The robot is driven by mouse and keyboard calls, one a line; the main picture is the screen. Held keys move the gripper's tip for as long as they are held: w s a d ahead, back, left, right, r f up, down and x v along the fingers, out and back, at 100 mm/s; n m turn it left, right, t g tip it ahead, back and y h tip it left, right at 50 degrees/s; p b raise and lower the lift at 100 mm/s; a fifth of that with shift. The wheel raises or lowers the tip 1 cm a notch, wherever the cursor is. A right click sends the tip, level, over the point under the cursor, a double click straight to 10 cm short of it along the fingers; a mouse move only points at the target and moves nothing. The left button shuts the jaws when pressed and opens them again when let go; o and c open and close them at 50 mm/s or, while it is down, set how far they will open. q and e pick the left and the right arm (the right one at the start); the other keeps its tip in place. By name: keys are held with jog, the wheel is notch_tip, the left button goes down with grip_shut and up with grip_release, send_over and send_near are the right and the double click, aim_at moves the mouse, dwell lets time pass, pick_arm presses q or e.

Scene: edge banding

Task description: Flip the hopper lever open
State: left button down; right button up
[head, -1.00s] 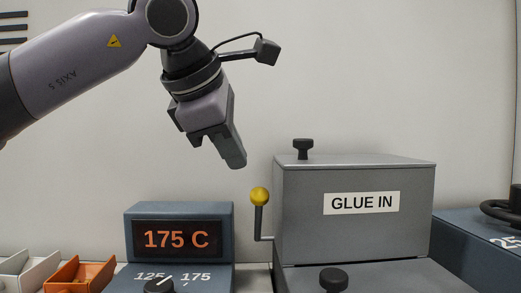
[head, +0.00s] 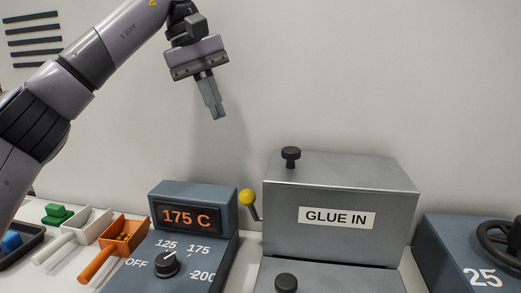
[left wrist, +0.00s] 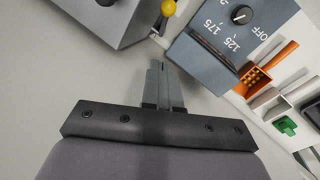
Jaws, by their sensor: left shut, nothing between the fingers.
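The hopper (head: 340,215) is a grey metal box labelled GLUE IN, with a black knob on its lid. Its lever has a yellow ball (head: 247,197) on a short dark rod at the box's left side, tilted with the ball up and to the left. The yellow ball also shows at the top of the left wrist view (left wrist: 168,8). My left gripper (head: 217,112) is shut and empty, fingers pointing down, above and left of the lever and apart from it. It also shows in the left wrist view (left wrist: 162,66). My right gripper is not in view.
A blue heater box (head: 195,215) reading 175 C, with a dial (head: 166,264), stands left of the lever. An orange scoop (head: 124,234) with pellets, a white scoop (head: 88,226) and a green block (head: 57,213) lie further left. A blue unit (head: 462,252) stands at right.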

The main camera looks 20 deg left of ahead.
pick_arm(q)
jog(key=s+d+b+x, duration=0.1)
jog(key=b+x, duration=0.3)
jog(key=x, duration=0.8)
jog(key=shift+s+d+f+m, duration=0.15)
jog(key=shift+s+d+m, duration=0.15)
jog(key=shift+s, duration=0.5)
